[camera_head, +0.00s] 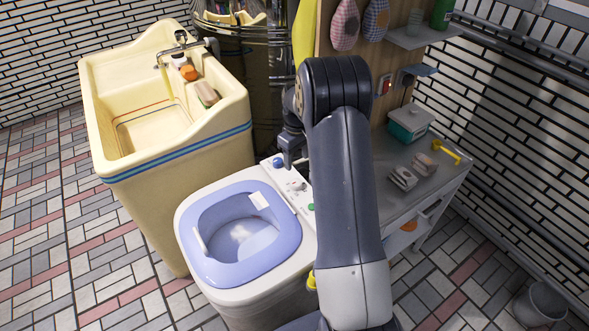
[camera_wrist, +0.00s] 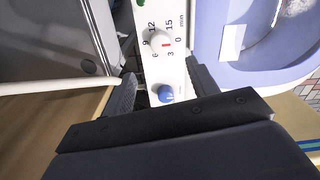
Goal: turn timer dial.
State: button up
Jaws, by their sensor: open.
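The timer dial is a white knob (camera_wrist: 155,40) on the white control panel (camera_wrist: 173,70) of the small washing machine, with printed numbers from 0 to 15 around it and a red mark beside it. It also shows in the head view (camera_head: 296,184). A blue knob (camera_wrist: 165,93) sits on the same panel, nearer the gripper base in the wrist view. My gripper (camera_wrist: 162,84) is open and empty, its fingers on either side of the panel in that view. In the head view my gripper (camera_head: 287,156) is over the panel's far end. Neither finger visibly touches the dial.
The washer's lavender tub opening (camera_head: 240,232) lies left of the panel. A cream sink (camera_head: 165,130) with a tap stands behind at left. A grey side table (camera_head: 425,185) with a teal box (camera_head: 410,122) is at right. A wooden board (camera_head: 385,50) rises behind my arm.

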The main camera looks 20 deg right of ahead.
aim_at(297, 182)
notch_tip(297, 182, down, 10)
dwell(0.4)
jog(key=shift+s, duration=0.1)
jog(key=shift+c, duration=0.5)
jog(key=c, duration=0.9)
